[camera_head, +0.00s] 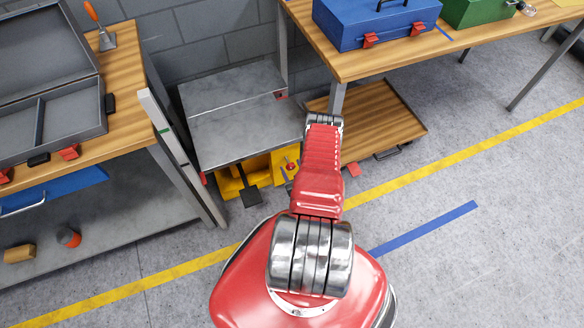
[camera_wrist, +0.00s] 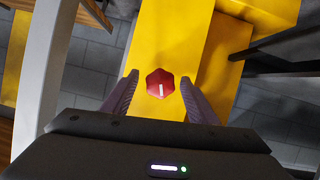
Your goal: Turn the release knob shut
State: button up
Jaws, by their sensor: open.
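The release knob (camera_wrist: 160,83) is red, roughly six-sided, with a pale mark on its face. It sits on a yellow housing (camera_wrist: 172,45) in the wrist view. My gripper (camera_wrist: 160,92) is open, with one finger on each side of the knob in the picture. I cannot tell whether the fingers touch it or how far in front of it they are. In the head view the knob shows as a small red spot (camera_head: 291,166) on the yellow housing (camera_head: 284,160), low under a grey metal platform (camera_head: 235,112). My red arm hides part of that area.
A black pedal (camera_head: 250,196) sticks out at the yellow housing's front. A wooden platform (camera_head: 375,115) stands low to the right. Workbenches with an open grey case (camera_head: 50,120) and a blue toolbox (camera_head: 370,22) stand left and right. The floor at right is clear.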

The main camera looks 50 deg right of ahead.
jog(key=shift+d, duration=0.1)
jog(key=c, duration=1.1)
jog(key=shift+o, duration=0.2)
jog(key=shift+d, duration=0.1)
jog(key=shift+d+m+t+y, duration=0.1)
jog(key=shift+m+t+y, duration=0.45)
jog(key=shift+m, duration=0.85)
jog(key=o, duration=1.1)
jog(key=shift+y, duration=0.25)
jog(key=shift+c, duration=0.2)
jog(key=shift+s, duration=0.1)
